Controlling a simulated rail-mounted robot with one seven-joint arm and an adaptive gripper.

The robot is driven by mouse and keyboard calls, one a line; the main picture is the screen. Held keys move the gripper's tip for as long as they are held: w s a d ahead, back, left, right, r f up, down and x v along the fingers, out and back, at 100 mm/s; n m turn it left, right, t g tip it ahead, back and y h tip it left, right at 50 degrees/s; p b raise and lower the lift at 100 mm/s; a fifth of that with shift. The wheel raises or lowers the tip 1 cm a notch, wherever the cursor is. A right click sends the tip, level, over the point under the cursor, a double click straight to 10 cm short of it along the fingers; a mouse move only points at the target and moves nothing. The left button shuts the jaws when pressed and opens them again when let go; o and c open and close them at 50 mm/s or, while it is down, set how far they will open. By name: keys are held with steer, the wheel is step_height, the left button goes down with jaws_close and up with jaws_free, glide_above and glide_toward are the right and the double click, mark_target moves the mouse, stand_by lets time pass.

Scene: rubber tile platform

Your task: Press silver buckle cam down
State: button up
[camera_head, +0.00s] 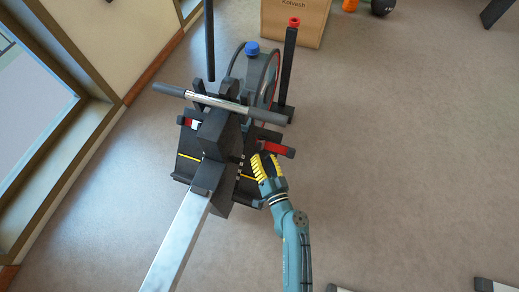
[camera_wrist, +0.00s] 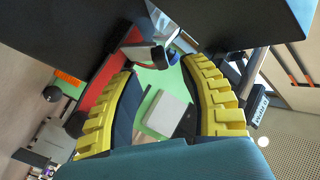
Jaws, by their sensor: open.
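A rowing machine stands on the floor in the head view, with black footplates and red foot straps. The right red strap (camera_head: 278,149) lies beside my gripper (camera_head: 261,160), whose yellow-ribbed fingers are close to the right footplate (camera_head: 249,186). In the wrist view my gripper (camera_wrist: 160,70) is open with nothing visibly held. The red strap (camera_wrist: 104,92) runs along the left finger. A grey-silver piece (camera_wrist: 143,54), possibly the buckle, shows near the fingertips; its cam position and any contact are unclear. The buckle is not clear in the head view.
The rower's handle (camera_head: 220,102) and pale rail (camera_head: 180,238) are left of my gripper. A black post with a red top (camera_head: 289,62) stands behind. A cardboard box (camera_head: 296,20) is at the back. Floor to the right is mostly clear.

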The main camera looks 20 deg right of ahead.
mark_target(259, 150)
steer(key=w, duration=0.4)
steer(key=shift+d, duration=0.2)
steer(key=shift+s, duration=0.1)
jaws_close()
